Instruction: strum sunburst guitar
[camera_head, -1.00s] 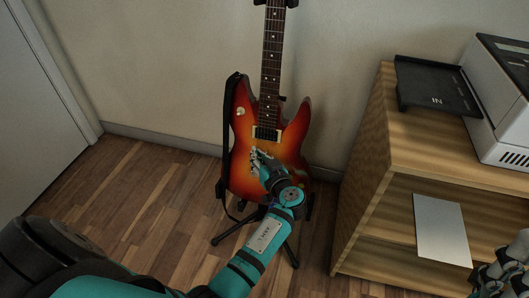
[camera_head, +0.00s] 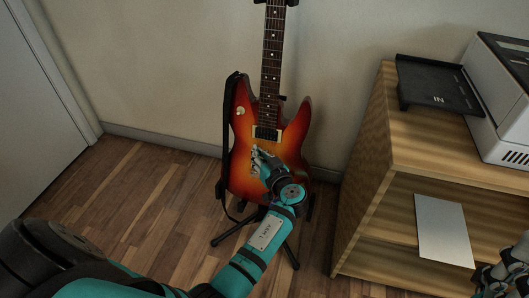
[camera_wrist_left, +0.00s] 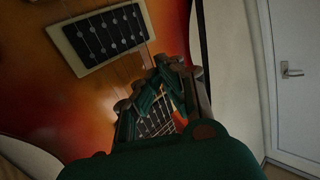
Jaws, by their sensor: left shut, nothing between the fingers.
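The sunburst guitar (camera_head: 243,132) stands upright on a black floor stand (camera_head: 227,233) against the wall, orange in the middle and dark red at the edges. My left gripper (camera_head: 257,154) is in front of the lower middle of its body, below the pickup (camera_head: 266,132). In the left wrist view the guitar body (camera_wrist_left: 95,105) fills the left side, with the pickup (camera_wrist_left: 100,38) near the top. There the left gripper (camera_wrist_left: 160,75) is shut and empty, close to the strings. Whether it touches them I cannot tell. My right gripper (camera_head: 497,280) is partly in view at the lower right edge.
A wooden shelf unit (camera_head: 400,155) stands right of the guitar, with a black tray (camera_head: 436,86) and a white printer (camera_head: 500,105) on top. A white sheet (camera_head: 443,231) is at its middle shelf. A door (camera_head: 40,110) is at the left. The wooden floor (camera_head: 150,190) is clear.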

